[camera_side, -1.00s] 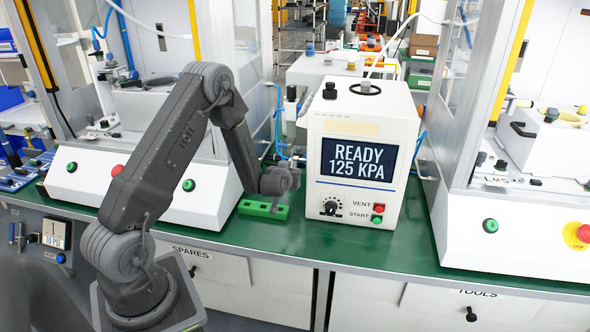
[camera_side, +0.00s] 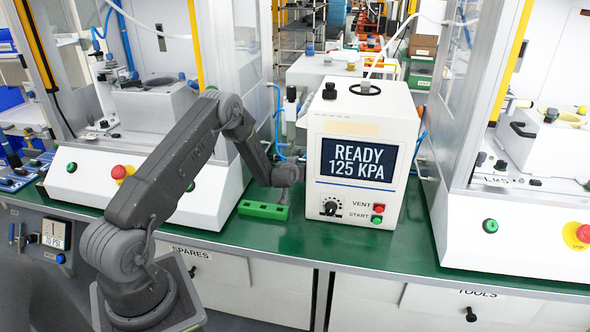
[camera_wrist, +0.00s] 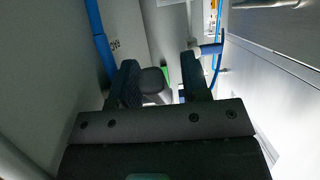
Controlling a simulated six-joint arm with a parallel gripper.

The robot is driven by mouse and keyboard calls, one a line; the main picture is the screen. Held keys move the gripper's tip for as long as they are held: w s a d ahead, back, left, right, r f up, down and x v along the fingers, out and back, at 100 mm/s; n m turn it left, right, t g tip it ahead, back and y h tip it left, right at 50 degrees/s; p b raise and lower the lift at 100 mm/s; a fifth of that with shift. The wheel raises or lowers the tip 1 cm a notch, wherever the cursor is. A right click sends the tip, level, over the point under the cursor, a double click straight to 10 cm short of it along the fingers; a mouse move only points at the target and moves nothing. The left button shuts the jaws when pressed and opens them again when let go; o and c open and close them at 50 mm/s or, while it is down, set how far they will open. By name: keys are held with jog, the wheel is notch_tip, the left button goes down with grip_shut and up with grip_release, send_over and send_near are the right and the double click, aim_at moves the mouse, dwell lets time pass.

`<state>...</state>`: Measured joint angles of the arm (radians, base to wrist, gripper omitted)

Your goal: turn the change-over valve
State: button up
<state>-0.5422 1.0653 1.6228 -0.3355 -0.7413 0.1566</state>
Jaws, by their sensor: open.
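The white press unit (camera_side: 363,120) has a screen reading READY 125 KPA. My gripper (camera_wrist: 160,60) is at its left side, and its fingertips are hard to make out in the side view (camera_side: 292,168). In the wrist view the two dark fingers stand apart with nothing clamped. A dark grey rounded part (camera_wrist: 152,80) shows between them, closer to the left finger. It may be the change-over valve's handle, but I cannot tell for sure, nor whether a finger touches it. No valve can be clearly made out in the side view.
A green block with holes (camera_side: 263,210) lies on the green bench (camera_side: 300,240) below my wrist. A blue tube (camera_wrist: 100,40) runs beside a pale panel in the wrist view. Machine housings stand left (camera_side: 130,190) and right (camera_side: 520,215). Bench in front of the unit is clear.

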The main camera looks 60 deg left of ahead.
grip_shut()
jog(key=shift+w+a+t+y, duration=0.15)
jog(key=shift+t+y, duration=0.45)
jog(key=shift+w+a+t+y, duration=0.15)
jog(key=shift+t+y, duration=0.45)
grip_release()
jog(key=shift+f, duration=0.1)
jog(key=v, duration=1.3)
jog(key=shift+s+d+r, duration=0.2)
jog(key=shift+s+d, duration=0.1)
